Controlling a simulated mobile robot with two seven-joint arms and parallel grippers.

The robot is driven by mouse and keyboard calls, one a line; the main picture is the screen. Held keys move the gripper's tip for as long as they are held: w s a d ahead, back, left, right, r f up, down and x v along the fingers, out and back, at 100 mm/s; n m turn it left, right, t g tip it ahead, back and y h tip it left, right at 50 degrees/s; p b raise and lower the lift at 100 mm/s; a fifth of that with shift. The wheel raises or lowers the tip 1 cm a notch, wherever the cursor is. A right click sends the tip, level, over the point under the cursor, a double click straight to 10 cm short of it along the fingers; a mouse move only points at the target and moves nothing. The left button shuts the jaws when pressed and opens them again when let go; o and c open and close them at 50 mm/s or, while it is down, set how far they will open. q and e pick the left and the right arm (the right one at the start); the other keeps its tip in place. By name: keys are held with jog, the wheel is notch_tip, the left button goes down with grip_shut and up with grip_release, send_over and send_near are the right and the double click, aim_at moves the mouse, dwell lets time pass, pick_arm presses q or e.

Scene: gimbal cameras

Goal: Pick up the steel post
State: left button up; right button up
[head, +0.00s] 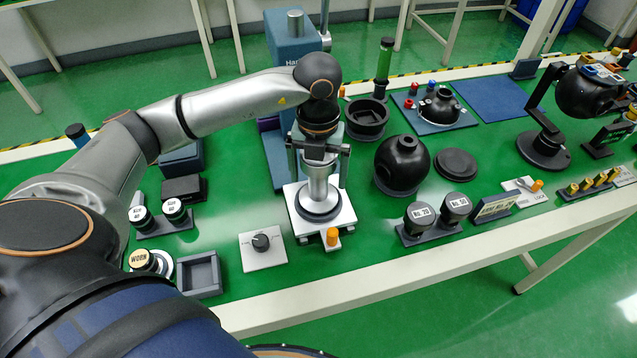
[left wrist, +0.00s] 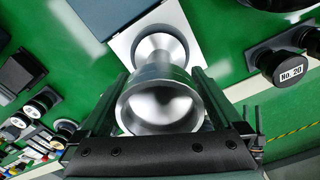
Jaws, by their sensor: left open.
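The steel post (head: 317,190) is a shiny, round silver piece. It stands upright on a square light plate with a dark ring (head: 318,216) around its foot. My left gripper (head: 318,166) is above it, pointing down, with its two fingers spread on either side of the post's upper part. In the left wrist view the post's wide, hollowed top (left wrist: 160,104) lies between the open fingers, with small gaps at the sides. The gripper body hides part of the post's top in the head view. My right gripper is in neither view.
An orange knob (head: 332,237) sits at the plate's front. A blue press-like block (head: 290,45) stands close behind, a black sphere (head: 402,163) to the right, and a dial plate (head: 262,248) to the left. Labelled black caps (head: 419,214) stand near the table's front edge.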

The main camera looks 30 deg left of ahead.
pick_arm(q)
jog(key=shift+f, duration=0.65)
jog(key=shift+r, duration=0.1)
grip_shut()
